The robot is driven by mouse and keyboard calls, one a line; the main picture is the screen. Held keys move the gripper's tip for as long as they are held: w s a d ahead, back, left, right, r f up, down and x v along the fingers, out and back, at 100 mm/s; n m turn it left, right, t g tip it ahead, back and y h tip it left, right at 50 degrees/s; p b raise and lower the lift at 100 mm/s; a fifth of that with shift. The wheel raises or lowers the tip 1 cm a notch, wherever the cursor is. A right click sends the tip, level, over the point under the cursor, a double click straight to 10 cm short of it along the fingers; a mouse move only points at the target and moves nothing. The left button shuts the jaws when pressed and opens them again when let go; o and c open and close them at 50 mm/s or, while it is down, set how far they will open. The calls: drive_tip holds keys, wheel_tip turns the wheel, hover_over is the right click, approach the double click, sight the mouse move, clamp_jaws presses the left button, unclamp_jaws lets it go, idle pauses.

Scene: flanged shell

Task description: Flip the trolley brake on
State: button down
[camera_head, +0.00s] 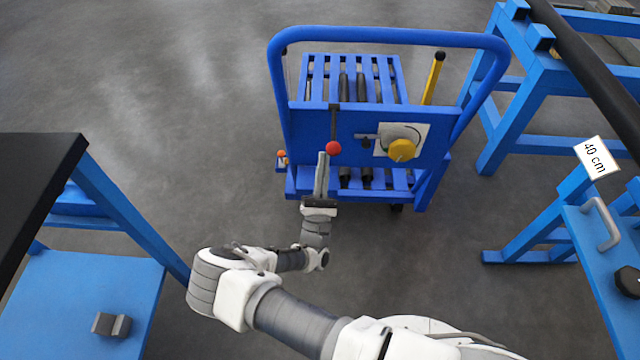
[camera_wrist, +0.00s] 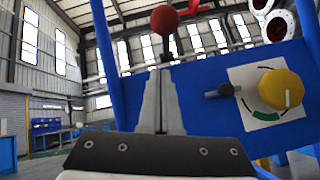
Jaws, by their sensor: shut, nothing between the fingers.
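The blue trolley (camera_head: 370,125) stands upright ahead of me. A dark lever with a red ball knob (camera_head: 333,148) is on its near panel; the ball also shows in the wrist view (camera_wrist: 164,19), above my fingertips. To its right, a yellow round knob (camera_head: 402,150) sits on a white plate with a coloured arc, and a short black handle sticks out beside it (camera_wrist: 220,91). My gripper (camera_head: 323,157) is shut and empty, just left of the red ball in the head view. I cannot tell whether it touches the lever. Which control is the brake is not marked legibly.
A dark-topped table (camera_head: 35,190) with a blue lower shelf is at the left. Blue stands and a bench (camera_head: 605,250) with a grey handle are at the right, with a "40 cm" sign (camera_head: 596,158). A yellow post (camera_head: 433,78) rises from the trolley.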

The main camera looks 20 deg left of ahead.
drive_tip(key=shift+s+d+r+y, duration=0.15)
drive_tip(key=shift+s+d+r, duration=0.25)
drive_tip(key=shift+r, duration=0.25)
drive_tip(key=shift+s+d+r+y, duration=0.15)
drive_tip(key=shift+s+d+r, duration=0.15)
drive_tip(key=shift+r, duration=0.35)
drive_tip(key=shift+r, duration=0.15)
drive_tip(key=shift+s+r+g+p, duration=0.25)
drive_tip(key=shift+g+p, duration=0.35)
drive_tip(key=shift+p, duration=0.45)
